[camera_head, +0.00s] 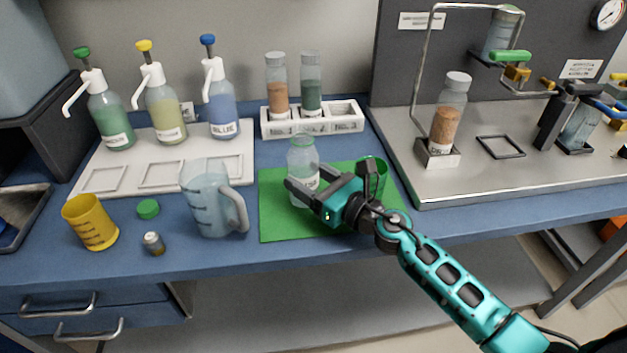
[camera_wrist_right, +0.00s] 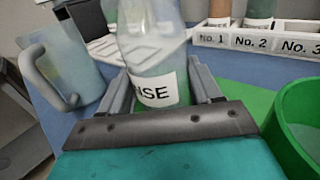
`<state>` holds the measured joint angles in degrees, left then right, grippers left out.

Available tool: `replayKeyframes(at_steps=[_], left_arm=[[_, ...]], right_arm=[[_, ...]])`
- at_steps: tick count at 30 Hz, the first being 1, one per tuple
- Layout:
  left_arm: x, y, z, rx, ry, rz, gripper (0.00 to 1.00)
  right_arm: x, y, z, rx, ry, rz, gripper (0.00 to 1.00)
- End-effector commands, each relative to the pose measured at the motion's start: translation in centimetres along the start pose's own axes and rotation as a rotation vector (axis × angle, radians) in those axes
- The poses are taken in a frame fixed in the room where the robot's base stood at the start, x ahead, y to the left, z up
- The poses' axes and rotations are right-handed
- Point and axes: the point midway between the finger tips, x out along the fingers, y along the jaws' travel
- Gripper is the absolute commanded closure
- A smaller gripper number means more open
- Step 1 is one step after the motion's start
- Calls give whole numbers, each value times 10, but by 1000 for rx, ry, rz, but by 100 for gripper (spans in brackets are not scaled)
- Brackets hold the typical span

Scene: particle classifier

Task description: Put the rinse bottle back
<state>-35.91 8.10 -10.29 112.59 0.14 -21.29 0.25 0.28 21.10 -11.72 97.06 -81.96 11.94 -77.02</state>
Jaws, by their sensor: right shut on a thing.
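The rinse bottle (camera_head: 302,154) is a clear bottle with a white label and no cap visible. It is upright at the left part of the green mat (camera_head: 278,228); I cannot tell if its base touches the mat. My right gripper (camera_head: 308,180) is shut on its lower body, one finger on each side. In the right wrist view the rinse bottle (camera_wrist_right: 158,88) stands between the fingers of the gripper (camera_wrist_right: 162,80), its label partly hidden and reading "NSE". My left gripper is not in view.
A green cup (camera_head: 376,168) is close beside my right gripper. A jug (camera_head: 207,205) stands left of the mat. A white tray (camera_head: 103,180) has three pump bottles behind empty square outlines. A numbered rack (camera_head: 295,127) holds two capped bottles. A steel platform (camera_head: 440,188) is at right.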

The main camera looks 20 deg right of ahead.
Motion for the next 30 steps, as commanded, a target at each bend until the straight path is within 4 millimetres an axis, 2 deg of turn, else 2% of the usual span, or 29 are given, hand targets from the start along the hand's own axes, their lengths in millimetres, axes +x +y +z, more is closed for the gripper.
replayKeyframes(at_steps=[4,10,11,14,24,30], left_arm=[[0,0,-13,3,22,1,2],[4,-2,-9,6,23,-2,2],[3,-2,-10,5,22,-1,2],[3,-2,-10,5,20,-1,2],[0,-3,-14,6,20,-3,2],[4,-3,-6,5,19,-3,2]], right_arm=[[0,0,2,-1,-2,0,82],[0,0,-3,-1,-2,0,82],[0,0,-2,-1,0,0,35],[0,0,-2,-1,0,0,26],[0,0,4,-1,-1,0,26],[-30,0,-2,-2,4,0,26]])
